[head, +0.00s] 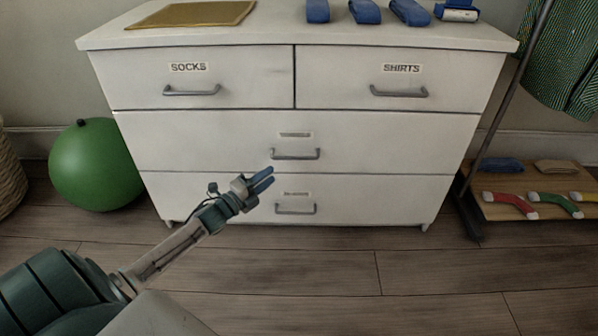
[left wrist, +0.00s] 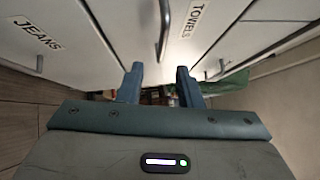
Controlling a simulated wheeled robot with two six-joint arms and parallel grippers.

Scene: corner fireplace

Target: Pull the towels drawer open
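The white dresser's wide middle drawer (head: 220,137) is closed. Its label is too small to read in the head view, but the left wrist view shows a TOWELS label (left wrist: 195,18) above the JEANS drawer. The towels drawer's grey bar handle (head: 295,157) also shows in the left wrist view (left wrist: 165,30). My left gripper (head: 268,180) is open and empty, just below and left of that handle in the head view. In the left wrist view its two blue fingers (left wrist: 159,84) are apart, with no handle between them. My right gripper is out of view.
The SOCKS drawer (head: 130,90), SHIRTS drawer (head: 470,92) and bottom JEANS drawer (head: 370,195) are closed. A green ball (head: 90,165) sits left of the dresser. A rack with a wooden shelf (head: 540,210) stands right. The floor in front is clear.

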